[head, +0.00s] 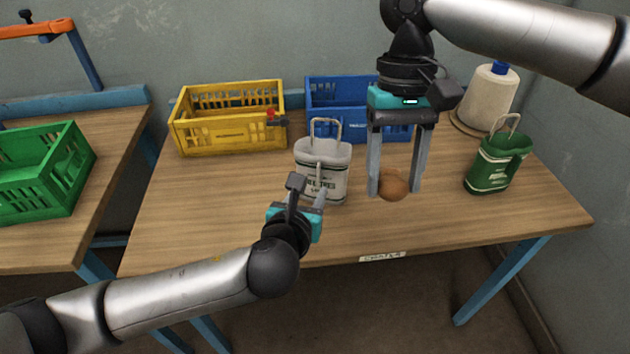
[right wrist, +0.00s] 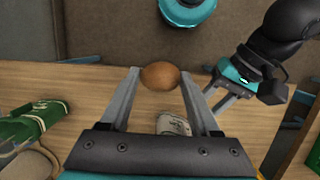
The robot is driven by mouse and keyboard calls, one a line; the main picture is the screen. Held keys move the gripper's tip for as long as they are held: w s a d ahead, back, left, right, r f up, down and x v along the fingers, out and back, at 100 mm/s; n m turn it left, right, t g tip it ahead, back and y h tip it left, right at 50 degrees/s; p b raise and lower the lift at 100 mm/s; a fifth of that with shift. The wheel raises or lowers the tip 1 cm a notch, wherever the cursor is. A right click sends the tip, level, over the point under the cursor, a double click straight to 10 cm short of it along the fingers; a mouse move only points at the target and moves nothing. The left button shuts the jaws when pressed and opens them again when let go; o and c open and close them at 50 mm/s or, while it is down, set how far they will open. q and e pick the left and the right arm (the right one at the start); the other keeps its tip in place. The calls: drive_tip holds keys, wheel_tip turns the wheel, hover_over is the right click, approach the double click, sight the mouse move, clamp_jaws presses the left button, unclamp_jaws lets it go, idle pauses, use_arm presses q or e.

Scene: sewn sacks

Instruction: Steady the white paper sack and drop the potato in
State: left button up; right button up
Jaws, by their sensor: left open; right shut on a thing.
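The white paper sack (head: 335,160) stands upright on the table with its handle raised. A part of it shows between my right fingers in the right wrist view (right wrist: 172,122). The brown potato (head: 393,188) is held between the fingertips of my right gripper (head: 395,188), to the right of the sack in the head view. In the right wrist view the potato (right wrist: 160,76) sits between both fingertips. My left gripper (head: 308,188) is open at the near side of the sack and overlaps its lower front. I cannot tell whether its fingers touch the sack.
A green sack (head: 490,175) with a handle stands at the right. A green crate (head: 40,190) is on the left table. The front of the wooden table (head: 210,220) is clear.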

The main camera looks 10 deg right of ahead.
sight(317, 178)
use_arm(q)
drive_tip(key=shift+x, duration=3.15)
clamp_jaws()
